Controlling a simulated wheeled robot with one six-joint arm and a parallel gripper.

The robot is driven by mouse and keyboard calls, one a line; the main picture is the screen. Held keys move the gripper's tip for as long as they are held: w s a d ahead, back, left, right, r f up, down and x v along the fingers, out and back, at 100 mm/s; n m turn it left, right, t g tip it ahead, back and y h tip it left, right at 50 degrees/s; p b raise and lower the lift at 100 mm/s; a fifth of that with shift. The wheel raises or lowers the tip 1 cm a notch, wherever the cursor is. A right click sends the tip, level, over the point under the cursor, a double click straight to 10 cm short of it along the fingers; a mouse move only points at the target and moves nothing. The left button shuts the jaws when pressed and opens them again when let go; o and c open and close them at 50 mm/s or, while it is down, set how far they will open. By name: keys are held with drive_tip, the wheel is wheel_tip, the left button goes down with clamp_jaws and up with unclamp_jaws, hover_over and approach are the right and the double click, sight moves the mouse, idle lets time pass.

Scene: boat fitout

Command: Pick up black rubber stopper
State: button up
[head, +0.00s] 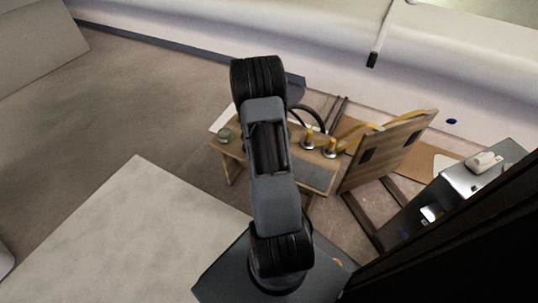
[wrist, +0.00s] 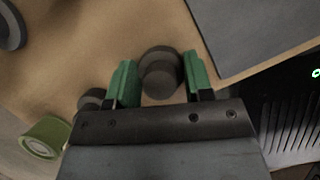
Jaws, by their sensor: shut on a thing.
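The black rubber stopper (wrist: 161,68) shows in the wrist view as a dark, round, stepped piece between the green fingertips. My gripper (wrist: 158,84) is shut on it, with one finger at each side. The stopper is over the wooden bench top (wrist: 110,40); I cannot tell whether it still touches the wood. In the head view my own arm covers the gripper and the stopper.
A green-rimmed round container (wrist: 45,138) and a dark round piece (wrist: 91,98) are left of the gripper. A grey mat (head: 316,176) covers the bench's right part. An upright wooden panel (head: 385,155) is to the right.

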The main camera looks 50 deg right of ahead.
drive_tip(key=shift+r+p, duration=0.35)
drive_tip(key=shift+r, duration=0.05)
wheel_tip(320, 180, up, 3)
drive_tip(key=shift+s+a+r+p, duration=0.15)
drive_tip(key=shift+r+p, duration=0.05)
drive_tip(key=shift+p, duration=1)
drive_tip(key=shift+s+a+r+p, duration=1.05)
drive_tip(key=shift+s+a+r, duration=0.35)
drive_tip(key=shift+s, duration=0.45)
drive_tip(key=shift+s+a+r+p, duration=1.1)
drive_tip(key=shift+s+r, duration=0.45)
drive_tip(key=shift+s, duration=0.25)
drive_tip(key=shift+s+a+r+p, duration=1)
drive_tip(key=shift+s+a+r, duration=0.45)
drive_tip(key=shift+s, duration=0.4)
drive_tip(key=shift+w+d, duration=0.1)
drive_tip(key=shift+d, duration=0.05)
